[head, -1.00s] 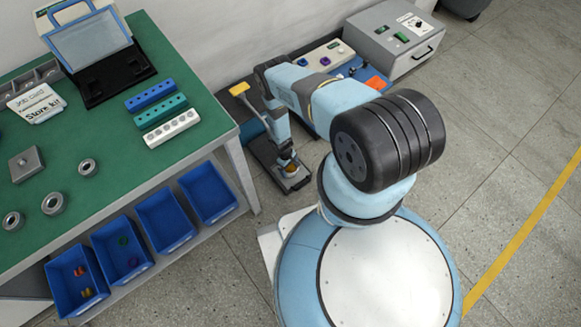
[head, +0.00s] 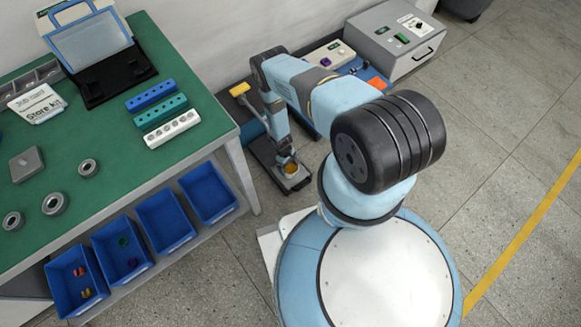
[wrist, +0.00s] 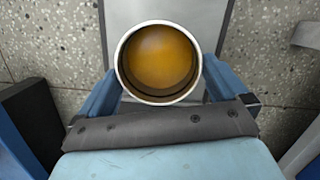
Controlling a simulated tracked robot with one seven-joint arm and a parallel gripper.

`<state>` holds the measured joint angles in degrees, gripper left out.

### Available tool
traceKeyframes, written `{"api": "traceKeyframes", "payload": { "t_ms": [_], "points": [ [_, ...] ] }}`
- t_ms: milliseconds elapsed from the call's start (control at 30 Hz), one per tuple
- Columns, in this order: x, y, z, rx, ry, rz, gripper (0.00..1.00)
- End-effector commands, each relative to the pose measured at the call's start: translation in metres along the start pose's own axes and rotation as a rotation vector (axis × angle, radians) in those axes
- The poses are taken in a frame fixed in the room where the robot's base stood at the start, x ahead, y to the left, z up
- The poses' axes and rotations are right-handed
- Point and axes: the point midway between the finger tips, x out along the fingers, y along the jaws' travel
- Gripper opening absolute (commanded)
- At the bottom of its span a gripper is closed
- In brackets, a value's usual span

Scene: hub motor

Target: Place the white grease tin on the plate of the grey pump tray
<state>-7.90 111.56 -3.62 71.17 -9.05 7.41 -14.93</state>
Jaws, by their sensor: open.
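The white grease tin (wrist: 158,58) is open-topped and upright, with amber grease inside; it also shows in the head view (head: 291,169). It stands over the grey plate of the pump tray (wrist: 120,10), which is on the floor beside the bench in the head view (head: 297,182). Whether its base touches the plate is hidden. My gripper (wrist: 160,84) is open, with its blue fingers on either side of the tin. In the head view my gripper (head: 286,160) points down at the tray.
A yellow handle (head: 239,89) stands up by the tray's far end. The green workbench (head: 110,150), with blue bins (head: 207,192) below its top, is close on the left. Control boxes (head: 397,40) stand behind. Floor on the right is clear.

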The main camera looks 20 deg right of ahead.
Motion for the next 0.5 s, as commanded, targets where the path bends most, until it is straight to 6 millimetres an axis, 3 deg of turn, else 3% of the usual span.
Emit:
{"api": "traceKeyframes", "payload": {
  "t_ms": [500],
  "points": [
    [-0.077, 0.0, 0.0, 0.0, 0.0, 0.0, 1.0]
  ]
}}
